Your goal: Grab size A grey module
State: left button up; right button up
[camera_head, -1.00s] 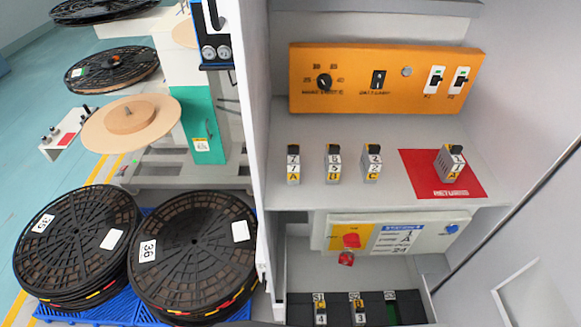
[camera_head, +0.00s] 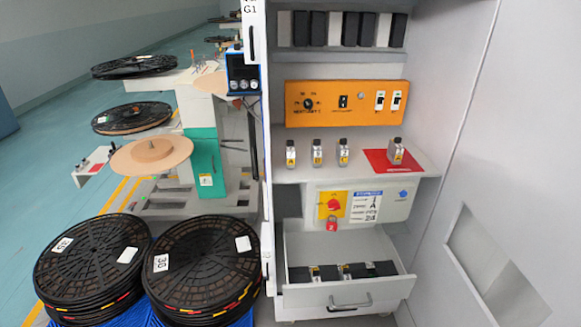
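Small grey modules with black tops stand upright on the cabinet's middle shelf. The leftmost grey module (camera_head: 291,153) has a yellow label that reads like A. A second grey module (camera_head: 317,153) beside it seems marked B. The letter on the third grey module (camera_head: 343,152) is too small to read. Another grey module (camera_head: 396,152), with a yellow label, stands apart on the red returns mat (camera_head: 376,165) at the right. Neither of my grippers is in view.
An open drawer (camera_head: 342,298) below holds black blocks and small labelled modules. An orange switch panel (camera_head: 345,104) is behind the shelf, and dark blocks (camera_head: 351,29) stand above. Stacked black reels (camera_head: 203,268) are at lower left. A grey door (camera_head: 500,130) borders the right.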

aim_at(289, 146)
jog(key=z, duration=0.45)
jog(key=i, duration=0.45)
jog(key=z, duration=0.4)
